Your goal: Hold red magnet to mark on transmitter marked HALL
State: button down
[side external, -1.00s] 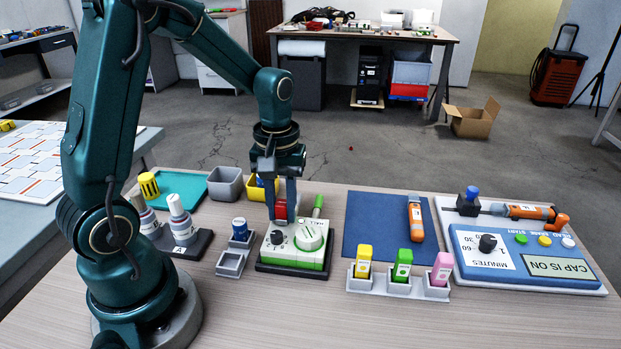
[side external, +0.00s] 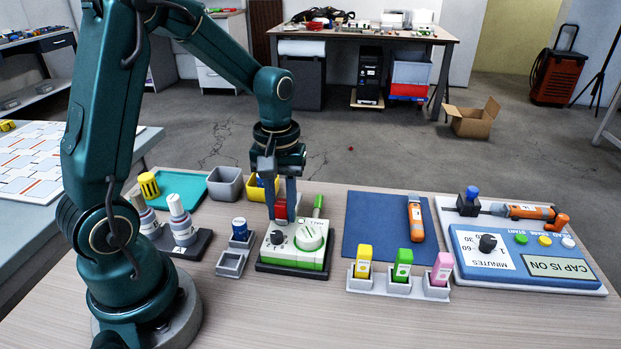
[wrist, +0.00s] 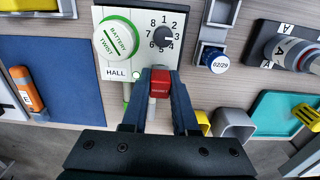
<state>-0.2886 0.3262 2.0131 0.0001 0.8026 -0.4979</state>
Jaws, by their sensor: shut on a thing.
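The transmitter marked HALL (wrist: 115,73) is a white and green box on a dark base. It carries a battery cap and a numbered dial, and it also shows in the side view (side external: 291,262). My gripper (wrist: 158,84) is shut on the red magnet (wrist: 160,88). In the wrist view the magnet is at the transmitter's edge, beside the HALL label. In the side view the red magnet (side external: 280,210) sits between my fingers at the transmitter's far edge. The fingers and magnet hide the spot there, so I cannot tell whether it touches the mark.
A green-handled tool (side external: 318,206) stands close behind the transmitter. A blue mat (side external: 375,225) and a holder with coloured blocks (side external: 399,286) lie to the right. Grey and yellow bins (side external: 225,183) stand behind left. A small tray with a blue-capped piece (side external: 239,230) is left of the transmitter.

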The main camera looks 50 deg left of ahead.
jog(key=shift+r, duration=3.45)
jog(key=shift+w, duration=0.1)
